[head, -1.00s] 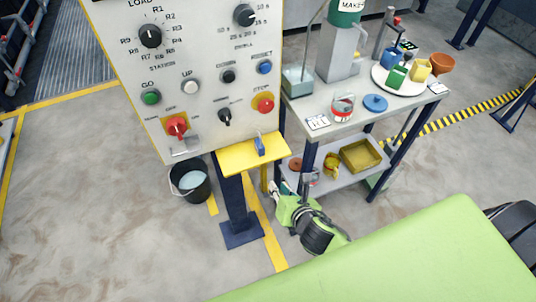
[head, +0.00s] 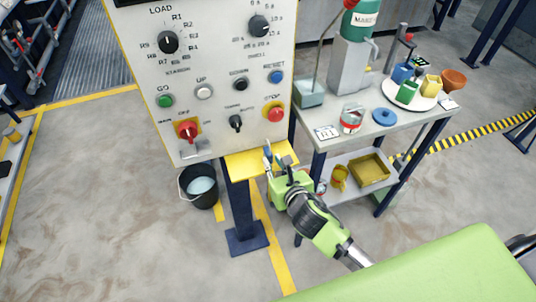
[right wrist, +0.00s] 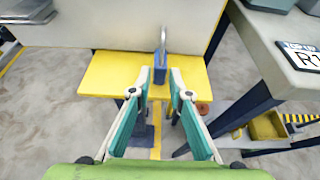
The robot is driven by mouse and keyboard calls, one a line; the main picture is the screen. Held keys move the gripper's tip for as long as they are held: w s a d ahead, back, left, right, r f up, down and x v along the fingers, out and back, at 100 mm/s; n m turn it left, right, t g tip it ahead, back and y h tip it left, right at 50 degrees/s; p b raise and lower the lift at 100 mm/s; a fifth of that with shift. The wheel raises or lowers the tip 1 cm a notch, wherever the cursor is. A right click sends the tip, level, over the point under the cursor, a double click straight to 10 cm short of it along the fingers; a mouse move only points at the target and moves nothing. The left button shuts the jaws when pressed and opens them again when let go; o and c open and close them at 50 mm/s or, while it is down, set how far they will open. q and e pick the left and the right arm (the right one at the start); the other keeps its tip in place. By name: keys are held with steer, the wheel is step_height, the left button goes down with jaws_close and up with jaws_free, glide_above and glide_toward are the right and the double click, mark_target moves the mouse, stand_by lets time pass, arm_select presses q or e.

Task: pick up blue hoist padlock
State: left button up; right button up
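The blue hoist padlock (right wrist: 161,74) stands upright on the yellow shelf (right wrist: 112,78) below the control panel, its grey shackle pointing up. In the head view the padlock (head: 267,157) is partly hidden by my right gripper (head: 275,162). In the right wrist view my right gripper (right wrist: 160,84) is open, with its two teal-lined fingers apart. The padlock appears in line with the gap between the fingertips, and I see no finger closed on it. I cannot tell how far between the tips it is. My left gripper is not in view.
The control panel (head: 215,88) rises right behind the yellow shelf. A grey work table (head: 370,125) with cans and a round tray (head: 408,95) stands close on the right. A black bucket (head: 198,187) is on the floor left of the post.

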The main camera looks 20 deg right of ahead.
mark_target(270, 158)
steer(key=shift+x, duration=2.65)
steer(key=shift+s, duration=0.1)
jaws_close()
